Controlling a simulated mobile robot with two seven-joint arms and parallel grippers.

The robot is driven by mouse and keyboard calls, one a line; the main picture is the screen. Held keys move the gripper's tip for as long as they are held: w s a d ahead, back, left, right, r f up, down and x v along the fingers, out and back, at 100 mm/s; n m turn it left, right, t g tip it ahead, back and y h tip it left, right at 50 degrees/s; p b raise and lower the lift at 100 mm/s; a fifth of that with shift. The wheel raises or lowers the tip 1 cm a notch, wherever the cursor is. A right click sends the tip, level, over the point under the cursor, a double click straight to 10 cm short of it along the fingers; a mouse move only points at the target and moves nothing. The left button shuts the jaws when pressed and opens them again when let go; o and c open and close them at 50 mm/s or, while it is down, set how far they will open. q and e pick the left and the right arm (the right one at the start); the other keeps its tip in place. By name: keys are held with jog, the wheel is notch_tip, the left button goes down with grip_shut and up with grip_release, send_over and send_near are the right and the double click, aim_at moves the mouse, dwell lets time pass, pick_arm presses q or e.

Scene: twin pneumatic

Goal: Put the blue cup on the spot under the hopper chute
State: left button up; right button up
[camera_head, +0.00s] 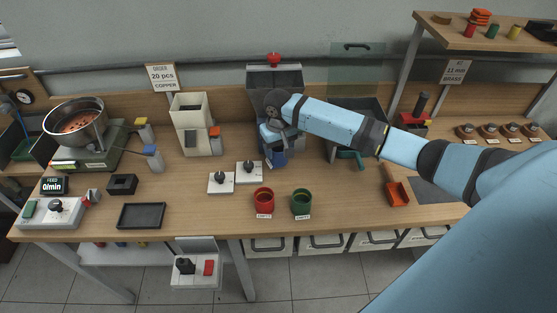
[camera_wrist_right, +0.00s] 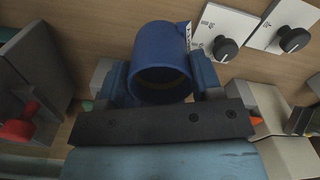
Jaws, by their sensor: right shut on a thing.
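The blue cup (camera_head: 278,158) is in my right gripper (camera_head: 275,138), in front of a grey machine (camera_head: 262,78) with a red top knob. The arm hides much of the gripper and the machine's lower front. In the right wrist view the cup (camera_wrist_right: 161,62) sits between the two blue fingers (camera_wrist_right: 160,85), with its round opening toward the camera. I cannot tell whether its base touches the table. A cream hopper-like unit (camera_head: 190,112) stands to the left. The spot under a chute cannot be made out. My left gripper is out of view.
Two white knob plates (camera_head: 221,182) lie left of the cup. A red cup (camera_head: 263,200) and a green cup (camera_head: 301,202) stand in front. A black tray (camera_head: 141,215) is at front left. Bare table lies between.

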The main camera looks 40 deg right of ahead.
aim_at(278, 161)
jog(key=shift+f, duration=2.85)
jog(key=shift+f, duration=0.1)
jog(key=o, duration=1)
notch_tip(278, 161, up, 12)
jog(key=shift+r, duration=0.15)
